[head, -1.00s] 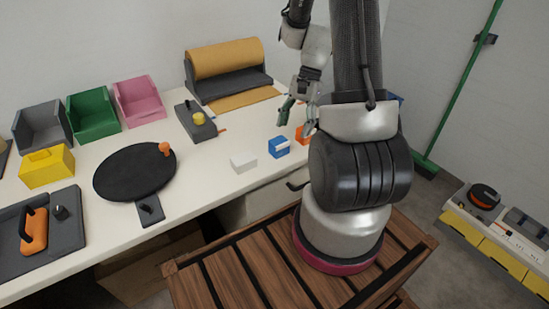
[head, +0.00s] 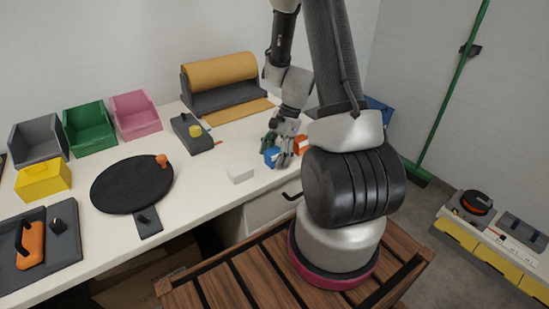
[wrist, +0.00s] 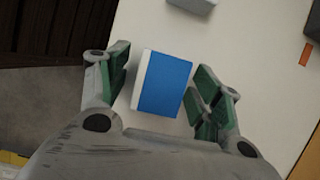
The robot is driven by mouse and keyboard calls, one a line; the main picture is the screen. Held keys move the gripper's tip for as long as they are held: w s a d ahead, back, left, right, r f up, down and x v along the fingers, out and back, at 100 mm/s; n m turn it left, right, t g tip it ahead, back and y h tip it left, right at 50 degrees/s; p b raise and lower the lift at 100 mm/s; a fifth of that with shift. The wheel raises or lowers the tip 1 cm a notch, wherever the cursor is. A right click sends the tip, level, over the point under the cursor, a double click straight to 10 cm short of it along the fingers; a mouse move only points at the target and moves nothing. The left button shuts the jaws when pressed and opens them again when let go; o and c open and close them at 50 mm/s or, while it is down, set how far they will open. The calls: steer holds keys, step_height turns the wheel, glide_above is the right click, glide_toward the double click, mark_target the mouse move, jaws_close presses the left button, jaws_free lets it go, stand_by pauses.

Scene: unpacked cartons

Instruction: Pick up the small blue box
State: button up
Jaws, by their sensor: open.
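The small blue box (head: 271,156) stands on the white table near its front edge. In the wrist view the small blue box (wrist: 165,83) shows a blue top and a white left side. My gripper (head: 280,151) is over it with its fingers pointing down. In the wrist view my gripper (wrist: 163,90) is open, with one green-padded finger on each side of the box. There is a gap to the left finger; the right finger is closer, with a narrow gap. The fingers partly hide the box in the head view.
A white box (head: 240,173) lies just left of the blue box. An orange box (head: 300,145) stands close on the right of my gripper. A black turntable (head: 132,184) and a grey block with a yellow knob (head: 194,132) are further left.

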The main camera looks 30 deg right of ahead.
steer(key=c, duration=0.9)
steer(key=shift+c, duration=0.3)
